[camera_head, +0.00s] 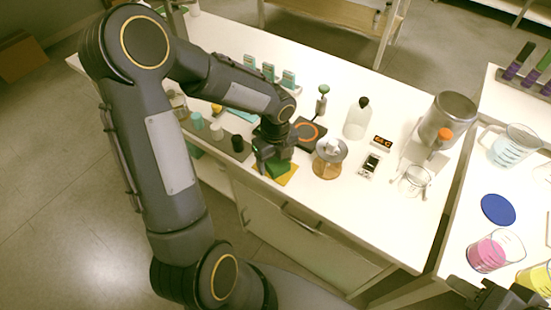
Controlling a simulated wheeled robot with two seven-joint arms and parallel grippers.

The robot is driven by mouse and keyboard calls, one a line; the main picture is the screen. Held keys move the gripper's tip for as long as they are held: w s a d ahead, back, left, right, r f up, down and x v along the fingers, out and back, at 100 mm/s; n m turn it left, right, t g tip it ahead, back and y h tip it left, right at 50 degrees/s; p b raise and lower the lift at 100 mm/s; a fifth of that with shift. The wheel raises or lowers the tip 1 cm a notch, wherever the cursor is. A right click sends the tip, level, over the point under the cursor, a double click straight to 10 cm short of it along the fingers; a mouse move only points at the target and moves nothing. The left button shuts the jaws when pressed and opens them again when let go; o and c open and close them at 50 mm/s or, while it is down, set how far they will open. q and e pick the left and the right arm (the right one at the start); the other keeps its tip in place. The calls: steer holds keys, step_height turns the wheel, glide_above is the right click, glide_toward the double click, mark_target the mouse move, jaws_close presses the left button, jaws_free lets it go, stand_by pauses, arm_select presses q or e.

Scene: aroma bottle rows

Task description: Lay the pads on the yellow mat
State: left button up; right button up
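The yellow mat (291,176) lies near the front edge of the white table, partly covered by my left gripper. A green pad (278,171) is at the mat, directly at the fingers of my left gripper (273,163). The gripper points down, and I cannot tell whether its fingers hold the pad or only stand around it. My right gripper (490,295) shows only in part at the lower right corner, by the beakers, and its opening is unclear.
A black burner with an orange ring (307,132) stands just behind the mat. A balance-like dish on a wooden base (327,165) is close at its right. A dark jar (238,143) stands to the left.

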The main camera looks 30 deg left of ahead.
mark_target(275, 160)
arm_select(q)
steer(key=shift+o, duration=0.3)
steer(key=shift+r, duration=0.45)
step_height(275, 160, up, 11)
steer(key=p, duration=0.2)
steer(key=s+d+r+n+t+h, duration=0.2)
steer(key=s+n, duration=0.6)
steer(key=n, duration=0.4)
steer(key=s+d+r+n+t+h, duration=0.1)
steer(key=s+d+r+n+t, duration=0.1)
steer(key=s+n, duration=0.7)
steer(key=r+n+t, duration=0.1)
steer(key=n, duration=0.3)
steer(key=shift+r+t+h, duration=0.25)
steer(key=shift+t+h, duration=0.05)
steer(key=shift+h, duration=0.1)
step_height(275, 160, up, 4)
steer(key=p, duration=0.3)
steer(key=shift+f+p, duration=0.15)
steer(key=shift+p, duration=0.2)
